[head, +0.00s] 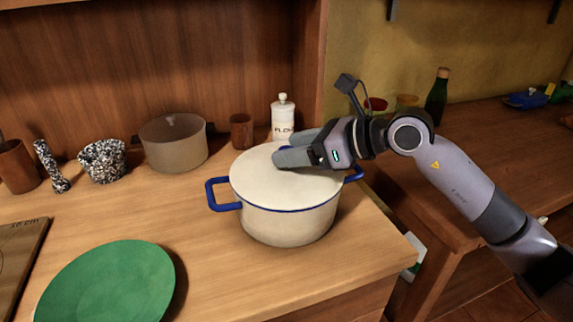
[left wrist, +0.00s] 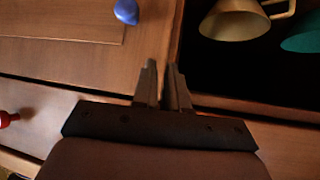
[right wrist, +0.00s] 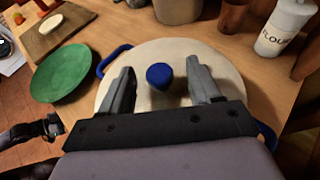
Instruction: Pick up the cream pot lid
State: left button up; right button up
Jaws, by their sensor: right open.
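The cream pot lid (head: 258,180) lies on the cream pot (head: 290,226), which has blue side handles and stands on the wooden counter. The lid also fills the middle of the right wrist view (right wrist: 150,52), with its round blue knob (right wrist: 159,76). My right gripper (head: 278,146) is open just over the lid. Its two fingers (right wrist: 160,78) are on either side of the knob with gaps, not closed on it. In the head view the fingers mostly hide the knob. My left gripper (left wrist: 161,66) has its fingers close together, with nothing between them.
A green plate (head: 110,282) lies at front left. A brownish pot (head: 175,145), a brown cup (head: 241,131) and a white flour canister (head: 283,118) stand behind the cream pot. In the left wrist view, a yellowish vessel (left wrist: 235,20) is near a dark opening.

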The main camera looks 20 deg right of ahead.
aim_at(253, 176)
jog(key=shift+x, duration=1.8)
jog(key=shift+r, duration=0.1)
grip_shut()
